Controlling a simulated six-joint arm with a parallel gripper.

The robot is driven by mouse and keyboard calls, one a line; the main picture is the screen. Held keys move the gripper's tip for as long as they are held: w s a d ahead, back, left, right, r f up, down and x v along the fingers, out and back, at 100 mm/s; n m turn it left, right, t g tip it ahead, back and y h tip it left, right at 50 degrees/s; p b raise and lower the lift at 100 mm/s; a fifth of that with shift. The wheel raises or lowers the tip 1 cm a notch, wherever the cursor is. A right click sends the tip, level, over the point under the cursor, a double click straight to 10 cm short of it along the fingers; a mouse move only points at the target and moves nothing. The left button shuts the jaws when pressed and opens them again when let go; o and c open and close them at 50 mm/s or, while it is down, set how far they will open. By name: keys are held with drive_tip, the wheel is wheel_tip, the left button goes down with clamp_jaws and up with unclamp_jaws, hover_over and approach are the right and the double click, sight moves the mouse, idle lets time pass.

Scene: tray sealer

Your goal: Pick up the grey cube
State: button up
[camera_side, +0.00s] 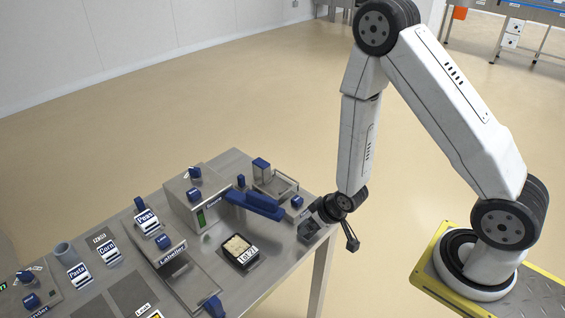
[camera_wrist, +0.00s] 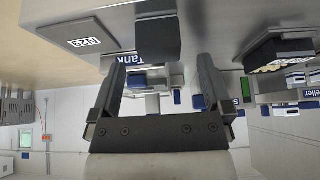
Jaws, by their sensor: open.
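A dark grey block, which looks like the grey cube (camera_wrist: 158,40), is in the upper middle of the wrist view, on the grey table surface. My gripper (camera_wrist: 162,68) is open, one finger on each side of the picture, with nothing visible between the fingers. The block shows beyond the fingertips, roughly centred between them; the exact distance is unclear. In the side view my gripper (camera_side: 311,228) is low at the table's right edge.
A black tray with food (camera_side: 240,251) lies left of my gripper. The sealer (camera_side: 195,203) with its blue arm (camera_side: 254,204) and the tank (camera_side: 276,184) stand close by. The labeller (camera_side: 172,256) and ingredient pots are farther left. A labelled plate (camera_wrist: 88,33) lies left of the block.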

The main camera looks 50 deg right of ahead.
drive_tip(key=shift+x, duration=1.7)
clamp_jaws()
